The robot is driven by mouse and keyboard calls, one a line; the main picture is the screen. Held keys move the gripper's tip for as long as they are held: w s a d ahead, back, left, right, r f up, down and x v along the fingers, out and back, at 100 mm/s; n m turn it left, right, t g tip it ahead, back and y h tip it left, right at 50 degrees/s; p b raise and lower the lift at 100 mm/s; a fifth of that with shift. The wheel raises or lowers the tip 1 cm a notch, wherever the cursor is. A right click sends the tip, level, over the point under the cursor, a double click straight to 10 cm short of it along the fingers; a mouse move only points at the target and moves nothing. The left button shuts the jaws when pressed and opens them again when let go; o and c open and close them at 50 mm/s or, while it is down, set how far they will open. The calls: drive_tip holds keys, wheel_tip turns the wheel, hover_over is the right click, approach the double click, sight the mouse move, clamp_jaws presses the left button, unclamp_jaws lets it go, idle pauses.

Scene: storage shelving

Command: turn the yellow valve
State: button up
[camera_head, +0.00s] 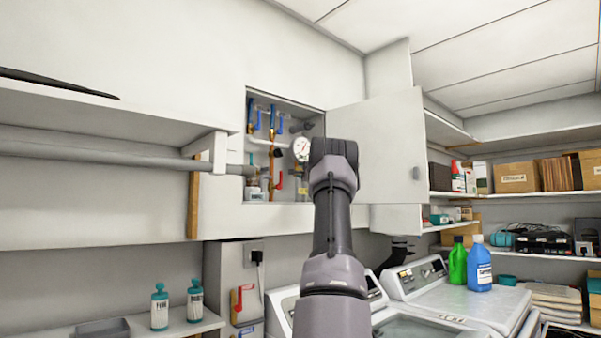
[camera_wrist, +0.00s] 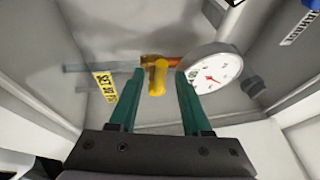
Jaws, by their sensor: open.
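The yellow valve (camera_wrist: 157,79) is a short yellow handle on an orange-brown pipe fitting in the wall cabinet, seen in the wrist view. My gripper (camera_wrist: 160,73) is open, with one green finger to the left of the handle and the other to its right. The handle shows between the fingertips with a gap on each side, and I see no contact. In the head view my arm reaches up to the open cabinet (camera_head: 284,205), and I cannot make out the valve there.
A round pressure gauge (camera_wrist: 213,69) sits close to the right finger. A yellow label (camera_wrist: 105,87) is at left. The cabinet door (camera_head: 385,150) stands open to the right of my arm. A shelf (camera_head: 100,122) with a pipe is at left; washing machines (camera_head: 455,300) stand below.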

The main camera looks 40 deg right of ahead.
drive_tip(key=shift+c, duration=0.2)
clamp_jaws()
idle(1.2)
